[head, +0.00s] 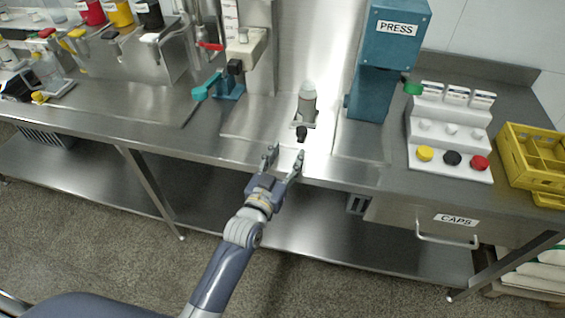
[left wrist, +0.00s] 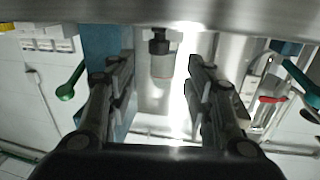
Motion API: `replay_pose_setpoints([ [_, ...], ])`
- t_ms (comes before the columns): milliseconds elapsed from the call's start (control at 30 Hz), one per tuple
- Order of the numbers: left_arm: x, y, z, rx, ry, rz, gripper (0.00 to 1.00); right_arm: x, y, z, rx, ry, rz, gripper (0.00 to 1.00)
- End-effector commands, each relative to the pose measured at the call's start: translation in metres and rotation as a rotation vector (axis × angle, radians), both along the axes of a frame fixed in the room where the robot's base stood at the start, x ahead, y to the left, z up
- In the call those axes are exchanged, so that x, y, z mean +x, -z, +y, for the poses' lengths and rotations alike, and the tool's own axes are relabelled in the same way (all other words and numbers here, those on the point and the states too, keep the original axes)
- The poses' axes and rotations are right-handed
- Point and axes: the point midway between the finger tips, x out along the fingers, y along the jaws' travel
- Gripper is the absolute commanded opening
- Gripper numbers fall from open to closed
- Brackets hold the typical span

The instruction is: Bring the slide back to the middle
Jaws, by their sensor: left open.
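The slide (head: 311,124) is a small carriage on the steel bench, between the filling stand and the blue press. It carries an upright grey-white bottle (head: 307,98) and has a black knob (head: 301,133) at its front. The knob (left wrist: 160,42) and the bottle (left wrist: 162,66) also show in the left wrist view, between my fingers in the picture. My left gripper (head: 285,155) is open and empty at the bench's front edge, just in front of the knob and slightly left of it. I see no contact with the knob. My right gripper is not in view.
A blue press (head: 376,65) with a green lever stands right of the slide. A stand with a teal lever (head: 206,86) and red handle is on the left. A cap rack (head: 450,140), yellow crate (head: 530,155) and caps drawer (head: 440,222) are at the right.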

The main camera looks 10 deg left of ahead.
Motion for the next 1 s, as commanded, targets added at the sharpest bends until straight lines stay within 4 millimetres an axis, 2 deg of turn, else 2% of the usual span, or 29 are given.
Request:
replay_pose_setpoints([
  [100,-0.014,0.001,0.003,0.001,0.0,0.001,0.47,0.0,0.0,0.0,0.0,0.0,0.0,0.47],
  [233,-0.022,0.0,0.004,0.001,0.0,0.0,0.47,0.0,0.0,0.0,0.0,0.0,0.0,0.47],
  [800,-0.024,0.0,0.005,0.0,0.001,0.002,0.47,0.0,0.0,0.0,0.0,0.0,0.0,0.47],
  [900,-0.028,0.005,0.006,0.007,0.005,0.031,0.47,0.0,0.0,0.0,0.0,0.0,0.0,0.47],
  [1000,-0.039,0.019,0.009,0.025,0.018,0.117,0.47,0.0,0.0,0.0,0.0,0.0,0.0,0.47],
])
